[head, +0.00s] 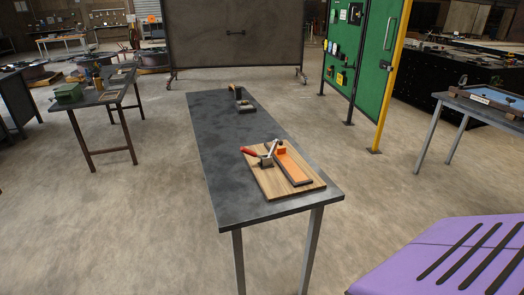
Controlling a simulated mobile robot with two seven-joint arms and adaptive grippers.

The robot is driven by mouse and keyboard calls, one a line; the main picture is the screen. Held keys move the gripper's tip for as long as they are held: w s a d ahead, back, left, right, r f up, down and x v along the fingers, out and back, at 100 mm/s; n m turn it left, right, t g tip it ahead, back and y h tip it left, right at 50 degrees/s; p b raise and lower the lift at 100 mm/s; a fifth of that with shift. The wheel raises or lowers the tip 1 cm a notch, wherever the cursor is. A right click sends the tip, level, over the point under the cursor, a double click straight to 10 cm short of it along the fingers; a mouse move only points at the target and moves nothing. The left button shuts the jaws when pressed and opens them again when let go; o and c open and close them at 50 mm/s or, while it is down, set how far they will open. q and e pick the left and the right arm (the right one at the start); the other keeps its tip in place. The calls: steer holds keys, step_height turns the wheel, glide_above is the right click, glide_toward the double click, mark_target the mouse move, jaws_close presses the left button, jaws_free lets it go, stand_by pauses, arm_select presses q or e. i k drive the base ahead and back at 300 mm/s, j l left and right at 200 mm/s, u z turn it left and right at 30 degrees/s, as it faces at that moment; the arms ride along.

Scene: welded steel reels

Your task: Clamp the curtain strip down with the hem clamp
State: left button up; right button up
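A wooden board (270,184) lies on the near end of a long dark table. The orange curtain strip (294,166) lies lengthwise in a dark-edged holder on the board's right side. The hem clamp (267,161), with a red handle (250,152) pointing left and a light metal arm, stands on the board at the left of the strip. A small orange-red part (281,150) sits at the strip's far end. I cannot tell whether the clamp touches the strip. Neither of my grippers is in view.
The long table (222,150) is mostly bare, with a small tool on a block (244,105) towards its far end. Open floor lies on both sides. A green panel (350,60) with a yellow post stands at right. A purple slotted surface (430,255) fills the lower right.

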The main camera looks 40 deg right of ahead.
mark_target(247, 151)
steer(key=z, duration=1.1)
